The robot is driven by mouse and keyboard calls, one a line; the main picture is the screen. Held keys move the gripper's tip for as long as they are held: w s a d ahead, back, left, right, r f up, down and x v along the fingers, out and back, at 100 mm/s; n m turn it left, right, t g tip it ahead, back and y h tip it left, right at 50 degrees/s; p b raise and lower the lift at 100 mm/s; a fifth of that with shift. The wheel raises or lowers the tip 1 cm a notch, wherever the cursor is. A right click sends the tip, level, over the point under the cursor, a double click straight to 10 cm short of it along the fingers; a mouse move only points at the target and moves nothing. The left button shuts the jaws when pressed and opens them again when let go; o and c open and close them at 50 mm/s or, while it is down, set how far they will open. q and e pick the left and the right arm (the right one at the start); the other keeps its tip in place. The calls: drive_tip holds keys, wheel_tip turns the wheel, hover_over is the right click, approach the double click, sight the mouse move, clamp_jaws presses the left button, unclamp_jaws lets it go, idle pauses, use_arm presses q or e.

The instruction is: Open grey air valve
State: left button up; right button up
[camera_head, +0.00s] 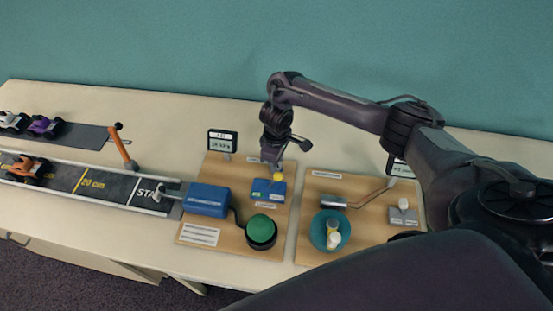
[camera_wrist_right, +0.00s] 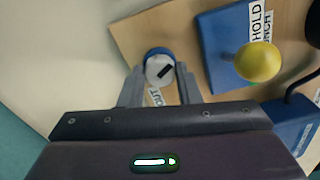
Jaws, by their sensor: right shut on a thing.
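The air valve is a round grey knob (camera_wrist_right: 158,67) with a black mark on its face and a blue ring at its base. It sits on the wooden board (camera_head: 229,172) beside the blue block with the yellow ball knob. My right gripper (camera_wrist_right: 159,72) has one finger on each side of the knob and is shut on it. In the head view my right gripper (camera_head: 271,157) reaches down to the board's back part, and the knob is hidden there. A label by the knob is partly covered by the fingers. My left gripper is not in view.
A yellow ball knob (camera_wrist_right: 258,61) on a blue block stands close to the gripper. A gauge (camera_head: 222,141), a blue box (camera_head: 207,200) and a green dome (camera_head: 261,229) share the board. A second board (camera_head: 312,247) lies right; a track (camera_head: 100,185) with toy cars lies left.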

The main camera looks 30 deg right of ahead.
drive_tip(key=n, duration=0.5)
drive_tip(key=shift+n+b, duration=0.3)
drive_tip(key=shift+b, duration=0.05)
drive_tip(key=n+b, duration=0.1)
drive_tip(key=n, duration=0.2)
drive_tip(key=shift+w+r+n+b, duration=0.1)
drive_tip(key=shift+n+b, duration=0.35)
drive_tip(key=shift+n, duration=1.15)
drive_tip(key=o, duration=1)
wheel_tip(320, 180, up, 8)
drive_tip(key=p, duration=0.2)
drive_tip(key=shift+p, duration=0.35)
drive_tip(key=shift+f, duration=0.2)
